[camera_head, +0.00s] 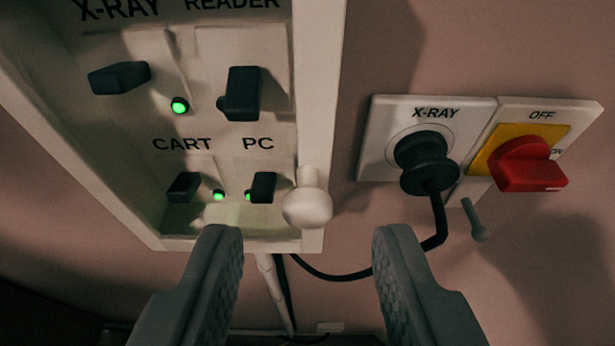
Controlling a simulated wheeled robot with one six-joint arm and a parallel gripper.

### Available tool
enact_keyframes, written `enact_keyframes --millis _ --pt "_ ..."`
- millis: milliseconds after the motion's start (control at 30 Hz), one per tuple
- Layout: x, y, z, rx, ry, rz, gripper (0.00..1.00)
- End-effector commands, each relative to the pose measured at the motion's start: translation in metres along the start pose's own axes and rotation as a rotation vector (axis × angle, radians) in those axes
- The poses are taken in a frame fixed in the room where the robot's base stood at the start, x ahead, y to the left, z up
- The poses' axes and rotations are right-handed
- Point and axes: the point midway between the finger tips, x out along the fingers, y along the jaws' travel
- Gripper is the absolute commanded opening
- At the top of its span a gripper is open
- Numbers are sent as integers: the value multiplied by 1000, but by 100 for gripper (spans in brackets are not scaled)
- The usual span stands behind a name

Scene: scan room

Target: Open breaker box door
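The breaker box (318,90) is a pale box on the wall at the upper left, with a white frame around recessed switches. A round white knob (308,207) sticks out near the lower right corner of this frame. The frame looks flush with the box; I cannot tell whether a clear pane fills it. My gripper (307,238) is open, its two grey fingers pointing up toward the box's lower edge. In the picture the knob lies between and slightly above the fingertips, and the fingers do not touch it.
Inside the box are black switches (243,92) and several lit green lamps (180,106).

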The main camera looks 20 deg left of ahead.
Motion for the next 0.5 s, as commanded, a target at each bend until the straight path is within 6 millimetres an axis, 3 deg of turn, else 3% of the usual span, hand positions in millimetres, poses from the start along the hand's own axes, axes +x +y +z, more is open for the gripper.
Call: enact_keyframes --millis 200,500 --pt "17 0 0 0 0 0 38" --pt "19 0 0 0 0 0 38"
